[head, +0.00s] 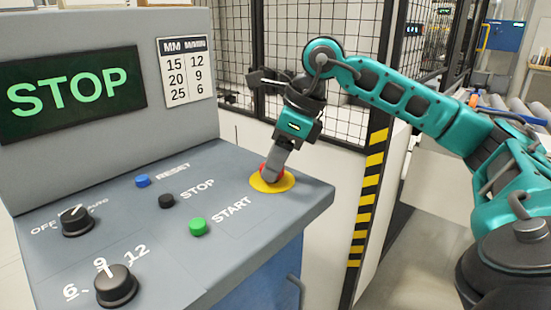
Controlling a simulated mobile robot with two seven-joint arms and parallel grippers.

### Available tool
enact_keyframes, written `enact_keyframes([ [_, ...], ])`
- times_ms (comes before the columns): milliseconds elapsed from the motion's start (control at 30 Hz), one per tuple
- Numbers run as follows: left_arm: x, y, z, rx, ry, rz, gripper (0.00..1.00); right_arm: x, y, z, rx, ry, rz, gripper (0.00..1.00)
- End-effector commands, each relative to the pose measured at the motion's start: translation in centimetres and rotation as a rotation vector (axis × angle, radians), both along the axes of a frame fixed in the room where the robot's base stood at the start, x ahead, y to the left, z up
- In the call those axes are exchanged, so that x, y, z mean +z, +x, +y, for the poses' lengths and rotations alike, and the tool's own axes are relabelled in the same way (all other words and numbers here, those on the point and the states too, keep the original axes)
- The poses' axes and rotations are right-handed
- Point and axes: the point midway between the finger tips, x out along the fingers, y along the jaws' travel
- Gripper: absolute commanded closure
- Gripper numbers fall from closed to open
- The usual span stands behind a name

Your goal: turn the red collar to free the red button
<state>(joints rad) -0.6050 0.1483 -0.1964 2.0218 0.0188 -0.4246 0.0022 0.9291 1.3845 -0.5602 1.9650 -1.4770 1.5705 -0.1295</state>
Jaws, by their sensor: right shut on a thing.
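The red button with its red collar (264,171) sits on a round yellow base (284,184) at the right end of the sloped grey console. My right gripper (273,170) reaches down from the upper right and is shut on the red collar. The gripper hides most of the red part; only a small piece of it shows at the left of the fingers. I cannot tell how far the collar is turned. My left gripper is not in view.
The console (140,245) carries a blue reset button (142,181), a black stop button (167,201), a green start button (198,226) and two black knobs. A screen (70,94) reads STOP. A mesh fence (330,30) and a striped post (366,200) stand behind my right arm.

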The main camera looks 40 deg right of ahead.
Motion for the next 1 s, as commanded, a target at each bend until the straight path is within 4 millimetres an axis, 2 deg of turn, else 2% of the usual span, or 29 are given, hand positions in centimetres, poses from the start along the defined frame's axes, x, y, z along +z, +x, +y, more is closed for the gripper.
enact_keyframes([
  [333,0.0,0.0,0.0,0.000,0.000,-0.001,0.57,-0.2,-0.1,0.0,-0.001,0.000,0.005,0.85],
  [367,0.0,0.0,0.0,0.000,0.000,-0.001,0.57,-0.2,-0.1,0.0,-0.001,0.000,0.005,0.52],
  [600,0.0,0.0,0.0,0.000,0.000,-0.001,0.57,-0.1,0.0,0.0,0.000,0.000,0.004,0.30],
  [867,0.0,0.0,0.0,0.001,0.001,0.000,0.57,0.2,-0.1,0.0,-0.001,0.000,0.002,0.30],
  [1000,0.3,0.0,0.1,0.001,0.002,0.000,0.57,1.6,-0.4,-0.4,-0.001,0.001,-0.002,0.30],
])
